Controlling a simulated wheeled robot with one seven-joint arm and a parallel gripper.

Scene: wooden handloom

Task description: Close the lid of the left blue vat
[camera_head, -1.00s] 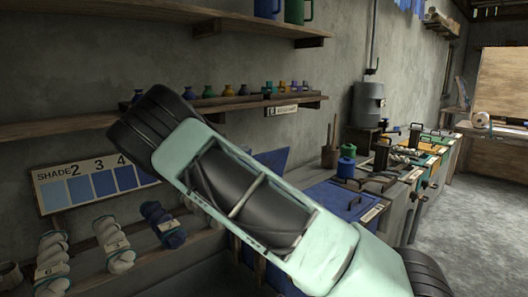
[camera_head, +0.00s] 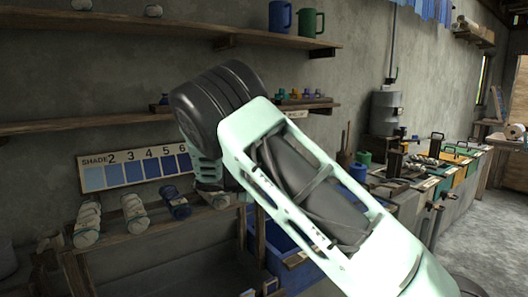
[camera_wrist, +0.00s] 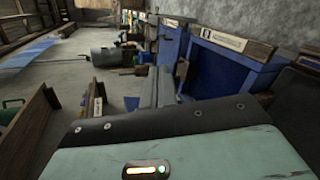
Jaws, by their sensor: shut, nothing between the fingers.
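A blue vat (camera_head: 285,240) shows in the head view below and behind my arm, which hides much of it. A wooden strip lies along its front edge. In the wrist view a blue vat (camera_wrist: 225,68) with a labelled wooden strip stands to the right of my gripper (camera_wrist: 160,88). I cannot tell for certain which vat this is, or how its lid stands. My gripper's grey fingers are together and empty, apart from the vat as far as I can see. In the head view my arm hides the fingers.
A shade card (camera_head: 135,167) and yarn skeins (camera_head: 134,212) are at left. Wall shelves (camera_head: 120,22) run above. Grey floor is clear at far right.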

